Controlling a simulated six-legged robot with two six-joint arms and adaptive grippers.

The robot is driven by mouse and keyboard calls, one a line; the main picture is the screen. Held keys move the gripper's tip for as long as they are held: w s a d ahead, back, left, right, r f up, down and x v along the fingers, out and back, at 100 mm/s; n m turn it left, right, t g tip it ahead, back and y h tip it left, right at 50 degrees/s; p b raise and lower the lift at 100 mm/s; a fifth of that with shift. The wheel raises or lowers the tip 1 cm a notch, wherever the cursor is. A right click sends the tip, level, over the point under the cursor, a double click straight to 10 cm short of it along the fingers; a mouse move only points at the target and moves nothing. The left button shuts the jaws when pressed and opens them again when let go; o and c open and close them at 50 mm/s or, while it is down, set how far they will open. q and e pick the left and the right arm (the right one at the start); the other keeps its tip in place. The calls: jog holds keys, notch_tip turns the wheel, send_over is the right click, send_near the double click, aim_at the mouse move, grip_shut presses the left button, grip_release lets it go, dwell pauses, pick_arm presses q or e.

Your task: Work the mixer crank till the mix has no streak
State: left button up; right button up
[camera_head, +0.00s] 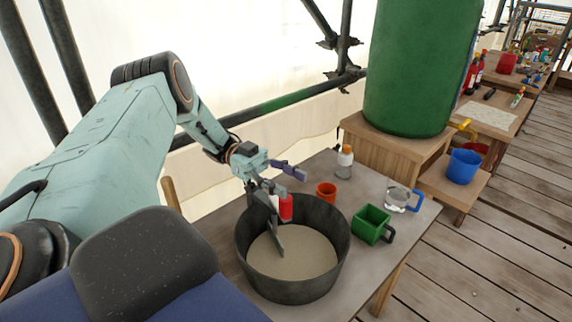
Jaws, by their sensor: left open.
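The mixer is a dark grey tub (255,275) on the near table, holding a beige mix (310,255). The mix looks mostly even at this size; I cannot make out a clear streak. A grey paddle (277,243) stands in the mix, and the red crank knob (286,208) shows above it, over the tub. My left gripper (287,188) is open just above the red knob, with its fingers spread. One finger is close to the knob, but I cannot tell whether they touch. The rest of the crank is partly hidden behind the gripper. My right gripper is not in view.
A big green barrel (415,70) stands behind. A blue bucket (464,166) is farther right.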

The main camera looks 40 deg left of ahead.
pick_arm(q)
jog(key=shift+r, duration=2.1)
